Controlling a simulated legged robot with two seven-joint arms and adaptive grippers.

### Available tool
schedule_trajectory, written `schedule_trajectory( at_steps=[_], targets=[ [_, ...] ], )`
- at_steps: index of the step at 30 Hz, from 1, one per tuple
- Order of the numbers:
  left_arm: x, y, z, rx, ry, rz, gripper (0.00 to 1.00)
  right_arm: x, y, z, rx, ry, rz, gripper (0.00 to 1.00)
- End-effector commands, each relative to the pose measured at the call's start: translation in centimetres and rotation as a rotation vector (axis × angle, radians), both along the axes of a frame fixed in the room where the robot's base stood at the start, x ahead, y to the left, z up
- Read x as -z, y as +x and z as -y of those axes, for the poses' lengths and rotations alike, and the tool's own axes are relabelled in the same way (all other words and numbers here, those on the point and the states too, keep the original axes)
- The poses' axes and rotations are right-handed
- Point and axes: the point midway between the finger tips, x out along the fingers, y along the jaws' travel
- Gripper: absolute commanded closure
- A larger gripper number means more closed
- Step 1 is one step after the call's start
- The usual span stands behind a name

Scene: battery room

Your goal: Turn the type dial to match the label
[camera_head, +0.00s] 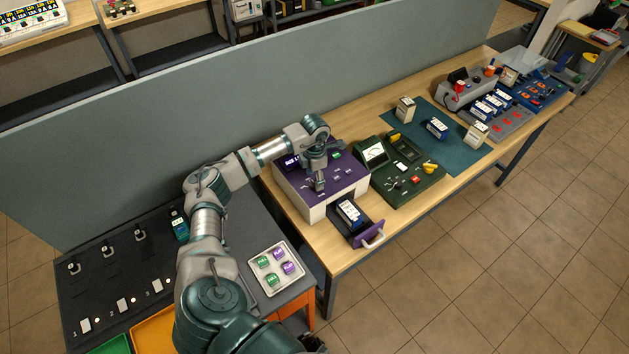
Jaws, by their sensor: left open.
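A purple-topped device with white sides (290,192) stands at the near left end of the wooden bench. It has a small dark display (291,161), several small marks and a green button (336,155) on top. A drawer with a pale handle (374,239) is pulled out at its front. A dark blue battery with a white label (351,212) lies in the drawer; the label is too small to read. My left gripper (319,187) is open and points down at the device's top. The type dial is not discernible; the gripper may hide it. My right gripper is not in view.
A green tester with a meter (407,172) stands close to the device's right. Batteries stand on a teal mat (470,150) farther right. A white tray (262,272) with green and purple pieces lies on the dark bench at left. A grey partition (130,160) runs behind.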

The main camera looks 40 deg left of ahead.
Motion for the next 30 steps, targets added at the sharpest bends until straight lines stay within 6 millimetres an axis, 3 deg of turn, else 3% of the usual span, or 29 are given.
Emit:
schedule_trajectory(
  at_steps=[6, 13, 30],
  targets=[
    [-5.1, 0.2, -0.1, 0.000, -0.001, 0.003, 0.37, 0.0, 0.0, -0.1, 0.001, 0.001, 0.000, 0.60],
    [-8.7, 0.3, -0.2, 0.000, -0.002, 0.001, 0.37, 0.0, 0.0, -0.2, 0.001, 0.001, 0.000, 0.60],
    [-9.5, 0.2, -0.3, 0.000, -0.002, -0.002, 0.37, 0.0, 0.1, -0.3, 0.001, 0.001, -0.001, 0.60]
  ],
)
